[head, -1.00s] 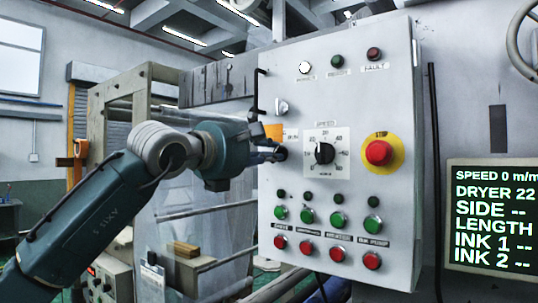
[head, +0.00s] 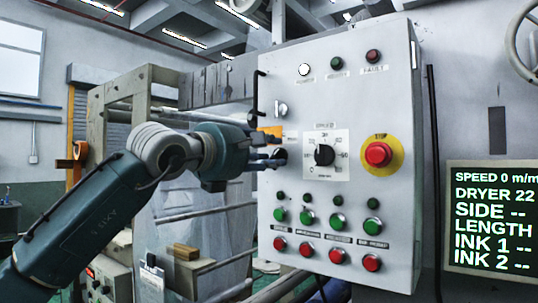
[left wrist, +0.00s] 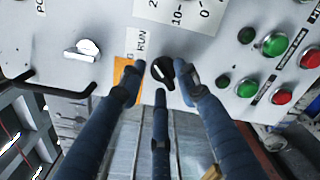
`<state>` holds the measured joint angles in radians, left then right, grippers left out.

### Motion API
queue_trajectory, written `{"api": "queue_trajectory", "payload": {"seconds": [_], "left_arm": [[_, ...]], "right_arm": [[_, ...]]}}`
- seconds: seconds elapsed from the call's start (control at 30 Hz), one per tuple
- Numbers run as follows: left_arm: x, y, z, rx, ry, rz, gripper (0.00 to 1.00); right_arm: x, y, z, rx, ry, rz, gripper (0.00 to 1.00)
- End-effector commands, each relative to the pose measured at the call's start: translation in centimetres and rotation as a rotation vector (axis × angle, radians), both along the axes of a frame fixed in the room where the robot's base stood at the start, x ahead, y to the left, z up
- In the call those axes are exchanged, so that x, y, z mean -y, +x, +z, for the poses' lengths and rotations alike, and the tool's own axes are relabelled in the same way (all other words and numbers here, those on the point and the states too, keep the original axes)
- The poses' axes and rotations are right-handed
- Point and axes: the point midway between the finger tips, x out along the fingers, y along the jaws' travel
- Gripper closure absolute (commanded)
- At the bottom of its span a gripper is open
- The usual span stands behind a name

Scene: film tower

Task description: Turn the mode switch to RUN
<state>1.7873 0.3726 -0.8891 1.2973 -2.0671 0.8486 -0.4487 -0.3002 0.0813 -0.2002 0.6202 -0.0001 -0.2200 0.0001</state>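The mode switch, a black rotary knob (head: 280,154), sits on the left side of the grey control panel (head: 395,215). In the left wrist view the knob (left wrist: 162,70) has a pale pointer mark, with a RUN label (left wrist: 140,42) up and left of it. My left gripper (head: 270,151) is at the knob, fingers pointing at the panel. In the left wrist view my left gripper (left wrist: 160,75) is spread, with two fingers on either side of the knob and the third below it. I cannot tell whether they touch it. My right gripper is not in view.
A speed dial (head: 323,155) and a red stop button (head: 377,154) on yellow are right of the switch. A silver selector (head: 281,108) is above it. Green and red buttons fill the lower panel. A display (head: 492,215) reads SPEED 0.

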Motion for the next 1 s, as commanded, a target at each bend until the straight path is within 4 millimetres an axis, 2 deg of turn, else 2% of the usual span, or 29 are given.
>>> {"api": "queue_trajectory", "payload": {"seconds": [0.37,0.47,0.8,1.0], "left_arm": [[-0.5,-0.6,0.0,-0.001,0.000,-0.001,0.67],[-1.3,-1.7,0.0,0.001,0.000,0.001,0.67],[-5.5,-7.4,0.0,0.001,0.000,0.001,0.67],[-6.8,-9.3,0.0,-0.001,0.000,0.001,0.67]], "right_arm": [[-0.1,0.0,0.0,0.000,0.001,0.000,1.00],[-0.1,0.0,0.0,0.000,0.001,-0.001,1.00],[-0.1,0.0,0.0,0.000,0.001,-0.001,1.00],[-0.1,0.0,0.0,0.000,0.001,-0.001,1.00]]}}
